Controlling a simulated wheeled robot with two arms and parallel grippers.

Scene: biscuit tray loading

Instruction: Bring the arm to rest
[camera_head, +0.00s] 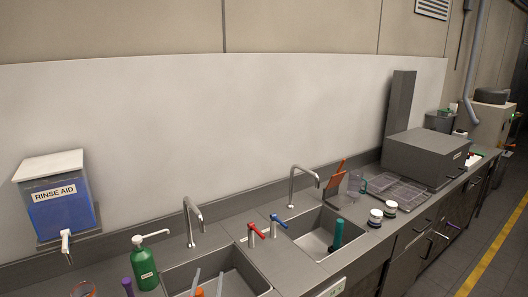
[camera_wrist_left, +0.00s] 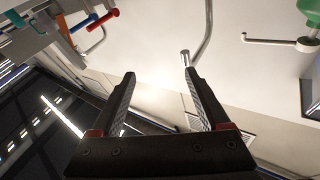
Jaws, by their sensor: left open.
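My left gripper (camera_wrist_left: 160,78) shows in the left wrist view with its two dark fingers spread apart. Nothing is between them. Beyond the fingertips a curved metal tap (camera_wrist_left: 203,45) stands out against the pale wall; I cannot tell how far it is from the fingers. I make out no gripper in the head view. My right gripper is in neither view.
A sink counter runs across the head view with a rinse aid dispenser (camera_head: 62,205), a green pump bottle (camera_head: 144,268), taps (camera_head: 190,222) and two sinks. A grey box-shaped machine (camera_head: 428,157) stands further right. A yellow line (camera_head: 492,252) marks the open floor.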

